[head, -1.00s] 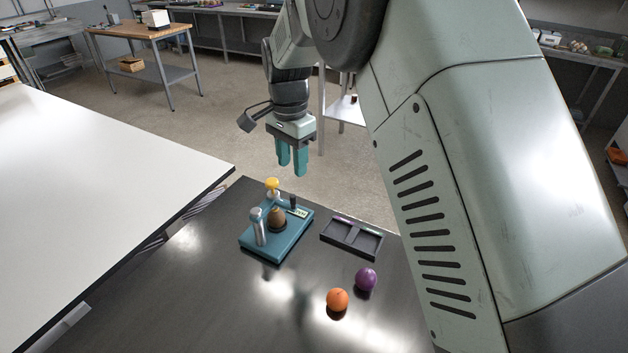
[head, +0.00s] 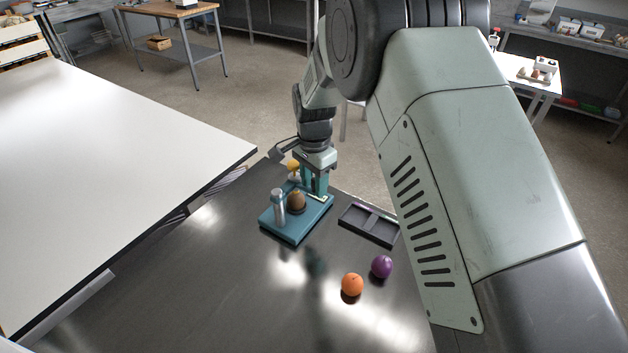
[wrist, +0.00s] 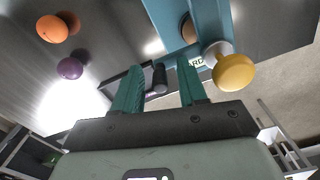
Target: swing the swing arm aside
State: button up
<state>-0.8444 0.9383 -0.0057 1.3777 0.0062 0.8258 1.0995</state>
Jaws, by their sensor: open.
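A teal fixture (head: 296,233) stands on the dark table, with a silver post (head: 278,208) at its left and a round brown piece (head: 296,203) in its middle. My gripper (head: 314,190) points down over the fixture's far right side, open. In the wrist view a short dark peg (wrist: 160,77) shows between my two teal fingers, with a gap to each. Which part is the swing arm is not clear; the fingers hide the area around the peg in the head view.
A dark two-compartment tray (head: 370,224) lies right of the fixture. An orange ball (head: 352,285) and a purple ball (head: 381,267) lie nearer on the table. A white table (head: 110,170) is at the left. The dark table's near left is clear.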

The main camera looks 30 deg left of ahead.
grip_shut()
jog(key=shift+s+d, duration=0.1)
dwell(0.4)
jog(key=s+m, duration=1.2)
jog(key=m, duration=0.6)
jog(key=shift+s+a, duration=0.2)
jog(key=shift+a, duration=0.1)
dwell(0.4)
grip_release()
